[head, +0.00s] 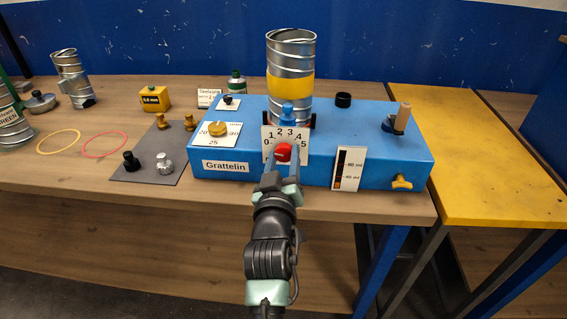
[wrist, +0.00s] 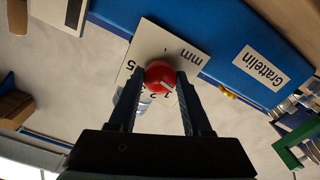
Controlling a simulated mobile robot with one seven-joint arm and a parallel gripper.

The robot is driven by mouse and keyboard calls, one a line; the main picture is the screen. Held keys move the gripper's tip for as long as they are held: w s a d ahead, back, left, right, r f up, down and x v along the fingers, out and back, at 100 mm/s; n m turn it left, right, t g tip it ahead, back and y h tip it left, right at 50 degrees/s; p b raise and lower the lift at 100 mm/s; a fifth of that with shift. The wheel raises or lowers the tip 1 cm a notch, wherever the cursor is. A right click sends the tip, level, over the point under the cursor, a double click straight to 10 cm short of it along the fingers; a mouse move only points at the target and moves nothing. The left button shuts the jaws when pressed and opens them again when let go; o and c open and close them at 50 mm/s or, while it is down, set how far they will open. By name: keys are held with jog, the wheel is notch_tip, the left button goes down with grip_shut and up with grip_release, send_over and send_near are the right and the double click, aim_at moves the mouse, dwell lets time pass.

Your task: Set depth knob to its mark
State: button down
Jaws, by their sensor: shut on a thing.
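The depth knob (head: 284,152) is red and round. It sits on a white dial plate (head: 270,134) marked 0 to 5 on the front of the blue Grattelin machine (head: 370,140). My gripper (head: 285,163) is shut on this knob, with one finger on each side. In the wrist view the red knob (wrist: 160,75) shows between the two dark fingers, and a white pointer line on it points toward the low numbers. The exact reading and any target mark cannot be made out; the fingers hide part of the scale.
A spiral metal duct with a yellow band (head: 290,88) stands on the machine behind the dial. Loose knobs lie on a grey mat (head: 135,170). The yellow side table (head: 480,150) is clear.

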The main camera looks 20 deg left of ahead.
jog(key=m+b, duration=0.2)
jog(key=m, duration=0.4)
jog(key=shift+m, duration=0.3)
dwell(0.4)
jog(key=shift+c, duration=1.7)
grip_release()
jog(key=shift+s, duration=0.1)
jog(key=v, duration=1.2)
jog(key=shift+s, duration=0.4)
jog(key=shift+d, duration=0.1)
